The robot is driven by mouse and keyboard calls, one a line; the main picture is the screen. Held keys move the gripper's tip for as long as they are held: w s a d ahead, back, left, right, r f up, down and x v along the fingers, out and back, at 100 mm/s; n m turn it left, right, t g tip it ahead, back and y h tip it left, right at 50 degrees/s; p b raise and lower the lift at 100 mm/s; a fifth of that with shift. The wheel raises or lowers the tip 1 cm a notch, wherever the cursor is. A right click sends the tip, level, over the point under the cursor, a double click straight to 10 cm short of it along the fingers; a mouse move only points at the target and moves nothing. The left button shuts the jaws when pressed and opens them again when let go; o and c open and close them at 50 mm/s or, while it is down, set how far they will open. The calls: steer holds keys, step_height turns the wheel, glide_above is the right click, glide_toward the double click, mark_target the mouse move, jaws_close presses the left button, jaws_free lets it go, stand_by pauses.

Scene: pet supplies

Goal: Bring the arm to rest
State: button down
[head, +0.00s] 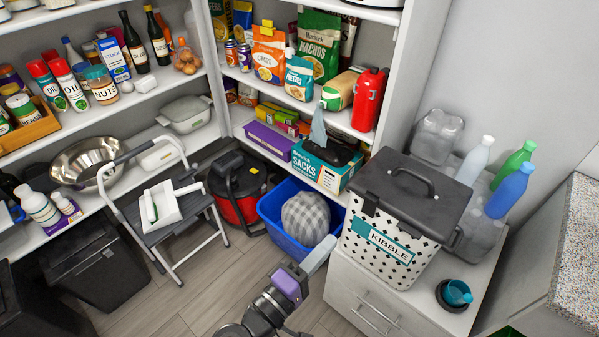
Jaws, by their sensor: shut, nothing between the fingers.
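My arm comes up from the bottom edge of the head view, with a purple section near its end. My gripper (321,253) is at its tip, pointing up and to the right. It is shut and empty, in front of the white cabinet's left side and the blue tub. It appears apart from the kibble bin (384,238), though the depth between them is hard to judge. The bin is white with black spots, and its dark lid (412,192) sits on top, shut or nearly so.
The white cabinet (345,290) bears the bin, a dark bowl with a teal scoop (456,293) and bottles. A blue tub (270,212) with a checked bundle, a red vacuum (236,190) and a step stool (172,222) stand on the floor. Bare floor (185,295) lies left of my arm.

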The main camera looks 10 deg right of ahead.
steer(key=shift+w, duration=0.1)
steer(key=w+a+f+n+t+y, duration=0.3)
steer(key=w+a+f+n+y, duration=0.15)
steer(key=a+f+y, duration=0.35)
steer(key=s+f+m+y, duration=0.1)
steer(key=s+f+y, duration=0.1)
steer(key=s+y, duration=0.7)
steer(key=s+d+r+m, duration=0.3)
steer(key=s+d+r, duration=0.1)
steer(key=s, duration=0.4)
steer(key=s+d+r+m+h, duration=0.1)
steer(key=s+d+r+m, duration=0.3)
steer(key=s, duration=0.5)
steer(key=s+d+r+m, duration=0.3)
steer(key=s+d+r, duration=0.2)
steer(key=s+d, duration=0.2)
steer(key=shift+s+r+m+t+h, duration=0.3)
steer(key=shift+s+r+m, duration=0.1)
steer(key=shift+s, duration=0.55)
